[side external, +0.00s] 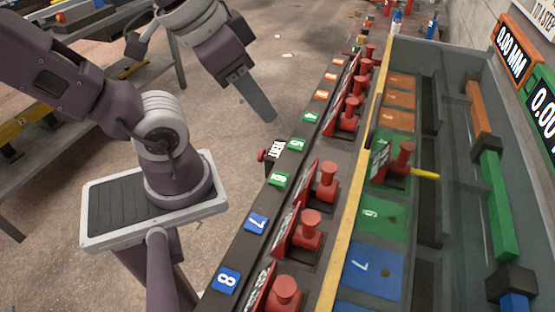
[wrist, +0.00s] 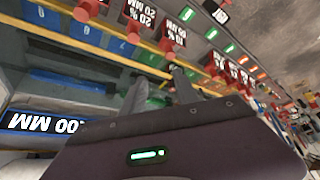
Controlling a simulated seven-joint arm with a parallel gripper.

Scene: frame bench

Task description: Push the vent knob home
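The vent knob (side external: 262,155) is a small red knob on the outer left side of the long dark rail, beside the VENT label (side external: 276,150). It stands out from the rail; how far its stem shows is too small to tell. My gripper (side external: 268,117) hangs above and behind the knob in the side view, apart from it, with its grey fingers pointing down toward the rail. In the wrist view my gripper (wrist: 158,76) shows two grey fingers with a gap between them and nothing held. A white label (wrist: 220,60) to their right may be the VENT label.
Several red clamps (side external: 309,230) stand along the rail (side external: 235,255) beside numbered tags. A yellow-edged trough with coloured compartments (side external: 375,268) lies to the right. A red clamp with a yellow rod (side external: 425,175) stands there.

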